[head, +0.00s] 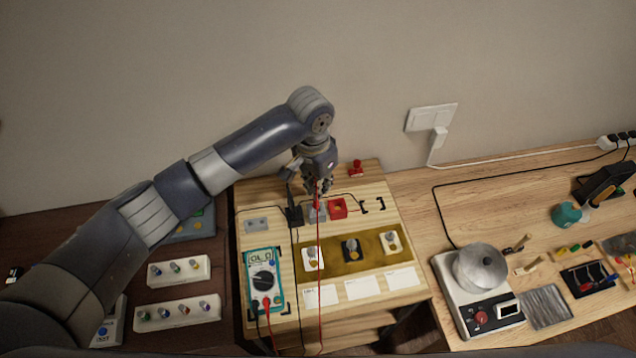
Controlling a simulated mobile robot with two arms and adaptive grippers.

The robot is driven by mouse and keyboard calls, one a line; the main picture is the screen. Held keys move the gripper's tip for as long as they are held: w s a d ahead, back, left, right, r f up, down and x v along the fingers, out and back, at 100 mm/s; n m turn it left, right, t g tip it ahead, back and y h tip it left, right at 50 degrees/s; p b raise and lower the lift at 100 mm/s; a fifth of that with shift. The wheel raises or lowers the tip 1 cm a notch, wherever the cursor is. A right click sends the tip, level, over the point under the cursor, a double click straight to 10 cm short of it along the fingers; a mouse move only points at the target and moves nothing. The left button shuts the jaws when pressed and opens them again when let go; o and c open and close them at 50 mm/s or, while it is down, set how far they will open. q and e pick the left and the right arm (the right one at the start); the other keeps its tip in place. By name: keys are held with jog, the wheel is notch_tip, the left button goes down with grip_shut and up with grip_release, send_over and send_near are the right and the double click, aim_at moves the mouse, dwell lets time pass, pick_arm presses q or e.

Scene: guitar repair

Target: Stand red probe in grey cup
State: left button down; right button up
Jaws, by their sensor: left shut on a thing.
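My left gripper (318,185) reaches down over the wooden board and is shut on the red probe (317,200). The probe points down, about upright, with its red lead running toward the front. The grey cup (317,215) is directly below the gripper, between a black holder (294,215) and a red open box (338,208). The probe's lower end overlaps the grey cup in the picture; I cannot tell whether its tip is inside or just above. My right gripper is not in view.
A teal multimeter (264,281) lies at the board's front left, with black and red leads. A brown mat (331,263) carries several knobbed pieces. A red-topped object (356,168) stands at the back. A hot plate with a pot (480,268) stands to the right.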

pick_arm(q)
jog(key=shift+f, duration=1.45)
jog(key=c, duration=1.6)
grip_release()
jog(key=o, duration=0.4)
jog(key=shift+r, duration=0.1)
